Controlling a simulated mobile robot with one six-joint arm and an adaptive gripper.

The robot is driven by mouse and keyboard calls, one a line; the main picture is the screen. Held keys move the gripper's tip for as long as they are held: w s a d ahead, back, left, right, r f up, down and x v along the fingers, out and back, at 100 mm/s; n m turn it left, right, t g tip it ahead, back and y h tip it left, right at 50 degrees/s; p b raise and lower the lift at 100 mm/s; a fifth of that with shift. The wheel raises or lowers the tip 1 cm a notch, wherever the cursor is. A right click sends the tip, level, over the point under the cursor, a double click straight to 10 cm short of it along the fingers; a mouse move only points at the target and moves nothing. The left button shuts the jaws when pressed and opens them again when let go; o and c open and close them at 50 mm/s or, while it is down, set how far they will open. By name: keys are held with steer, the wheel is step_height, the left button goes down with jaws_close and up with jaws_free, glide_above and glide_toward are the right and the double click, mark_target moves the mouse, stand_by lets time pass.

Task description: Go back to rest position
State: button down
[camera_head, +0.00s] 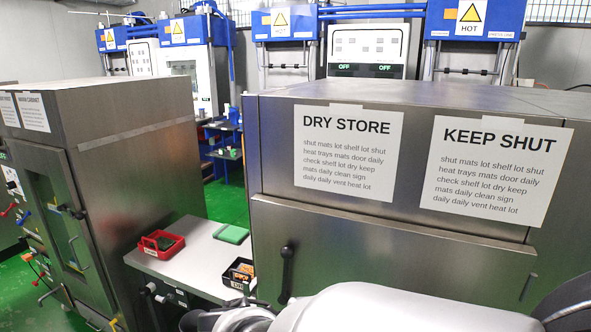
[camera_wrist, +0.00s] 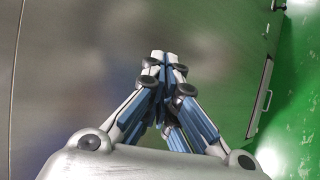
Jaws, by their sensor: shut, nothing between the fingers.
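My gripper (camera_wrist: 164,60) shows in the wrist view with its fingers together and nothing between them. It hangs in front of a blurred grey metal surface (camera_wrist: 75,60), with green floor (camera_wrist: 305,70) to the right. In the head view my white arm crosses the bottom right, and the gripper's fingertips cannot be made out there. The arm is in front of the dry store cabinet (camera_head: 400,240), a steel cabinet with a black handle and paper signs. I cannot tell whether any part of the arm touches the cabinet.
The warm cabinet (camera_head: 130,170) stands at left. Blue presses marked HOT (camera_head: 468,28) stand behind. Green floor (camera_head: 228,200) shows between the cabinets.

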steer(key=s+d+f+m+g+y, duration=0.2)
steer(key=s+d+m+g+y, duration=0.3)
steer(key=s+d, duration=0.5)
steer(key=s+a+r+m+t+y, duration=0.1)
steer(key=s+a+m+t+y, duration=0.1)
steer(key=s+a+m+y, duration=0.2)
steer(key=s+a+m, duration=0.1)
steer(key=s+a, duration=0.1)
steer(key=s, duration=0.1)
steer(key=shift+t+y, duration=0.3)
steer(key=shift+y, duration=0.1)
steer(key=c, duration=2.3)
jaws_free()
